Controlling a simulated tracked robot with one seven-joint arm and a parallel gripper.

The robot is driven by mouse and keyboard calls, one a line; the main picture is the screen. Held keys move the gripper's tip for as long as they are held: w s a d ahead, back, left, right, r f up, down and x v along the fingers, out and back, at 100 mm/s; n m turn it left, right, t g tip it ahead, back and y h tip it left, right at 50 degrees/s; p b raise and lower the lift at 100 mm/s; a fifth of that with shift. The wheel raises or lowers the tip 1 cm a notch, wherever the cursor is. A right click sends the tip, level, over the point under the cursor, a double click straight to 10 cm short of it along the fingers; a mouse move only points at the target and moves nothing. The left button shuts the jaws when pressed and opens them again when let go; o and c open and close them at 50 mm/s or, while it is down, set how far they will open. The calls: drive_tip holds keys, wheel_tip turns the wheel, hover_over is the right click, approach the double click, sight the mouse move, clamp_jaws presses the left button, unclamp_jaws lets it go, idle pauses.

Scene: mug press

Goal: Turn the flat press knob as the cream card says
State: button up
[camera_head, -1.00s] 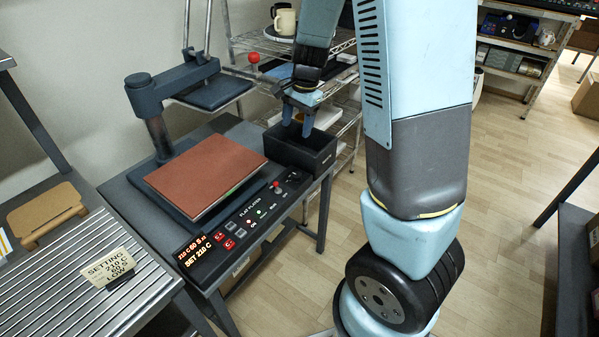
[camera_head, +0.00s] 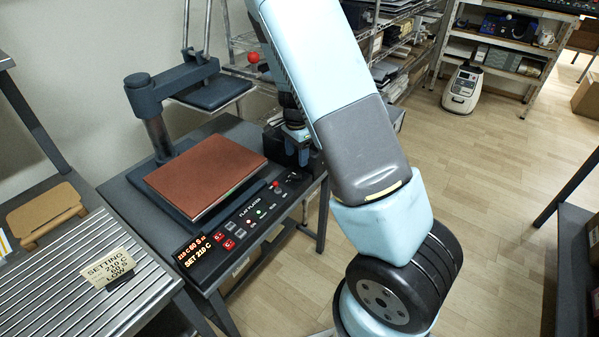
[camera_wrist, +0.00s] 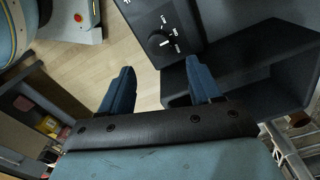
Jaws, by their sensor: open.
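The cream card (camera_head: 108,268) stands on the slatted surface at left; it reads SETTING, 210 C, 60 S, LOW. The flat press (camera_head: 205,172) has a red-brown pad and a dark control panel. Its display (camera_head: 191,250) reads SET 210 C. The black knob (camera_wrist: 157,42) shows in the wrist view on the panel's end, beside small labels, one reading LOW. Its white mark appears to point right, below LOW; the exact setting is hard to read. My gripper (camera_wrist: 160,74) is open and empty, fingers apart, with the knob ahead of the gap. My arm partly hides the gripper in the head view.
A dark open bin (camera_wrist: 240,75) lies beside the panel, close to one finger. A red ball-topped lever (camera_head: 253,58) rises behind the press. Wire shelves stand behind.

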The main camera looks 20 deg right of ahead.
sight(297, 174)
wheel_tip(297, 174, down, 8)
drive_tip(key=shift+f, duration=0.15)
idle(0.4)
